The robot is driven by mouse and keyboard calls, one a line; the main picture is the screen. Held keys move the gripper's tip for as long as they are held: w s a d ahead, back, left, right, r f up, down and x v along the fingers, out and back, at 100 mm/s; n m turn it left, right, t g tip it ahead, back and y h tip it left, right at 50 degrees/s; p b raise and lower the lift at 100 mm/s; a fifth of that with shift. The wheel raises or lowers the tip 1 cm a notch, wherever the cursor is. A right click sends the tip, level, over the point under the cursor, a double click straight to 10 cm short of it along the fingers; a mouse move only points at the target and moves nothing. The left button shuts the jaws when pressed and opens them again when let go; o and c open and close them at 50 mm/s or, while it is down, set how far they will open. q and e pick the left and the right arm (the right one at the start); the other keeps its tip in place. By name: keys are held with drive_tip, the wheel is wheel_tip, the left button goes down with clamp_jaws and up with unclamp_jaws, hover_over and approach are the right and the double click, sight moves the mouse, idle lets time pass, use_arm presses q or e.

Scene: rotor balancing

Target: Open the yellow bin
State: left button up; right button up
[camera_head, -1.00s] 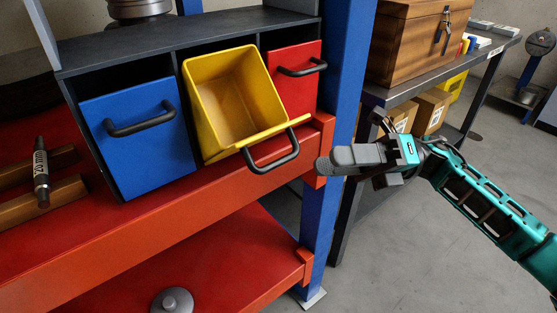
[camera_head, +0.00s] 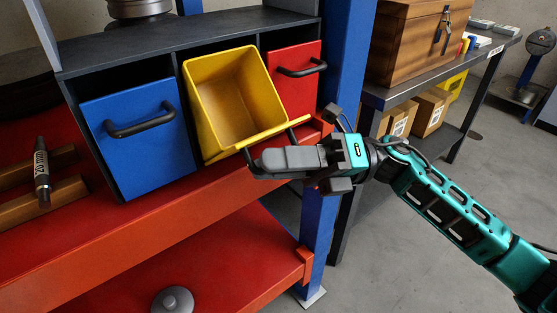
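The yellow bin (camera_head: 237,95) sits in the middle slot of the dark cabinet (camera_head: 150,42). It is tipped forward, its open top facing out and its inside empty. Its black handle (camera_head: 247,160) hangs low at the front. My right gripper (camera_head: 265,163) has its grey fingers in front of this handle and hides most of it. The fingers overlap in this view, so I cannot tell whether they are parted or closed around the handle. My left gripper is not in view.
A blue bin (camera_head: 145,150) stands shut on the left and a red bin (camera_head: 288,90) on the right. A blue post (camera_head: 345,75) rises just behind my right gripper. A marker-like cylinder (camera_head: 41,170) lies on wooden rails at the left.

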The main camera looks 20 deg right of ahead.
clamp_jaws()
idle(0.3)
drive_tip(key=shift+w+r+m+t+p, duration=0.35)
drive_tip(key=shift+r+m+p, duration=0.3)
drive_tip(key=shift+p, duration=0.45)
drive_tip(key=shift+o, duration=1)
unclamp_jaws()
drive_tip(key=v, duration=1.3)
drive_tip(key=shift+b, duration=0.3)
drive_tip(key=shift+r, duration=0.1)
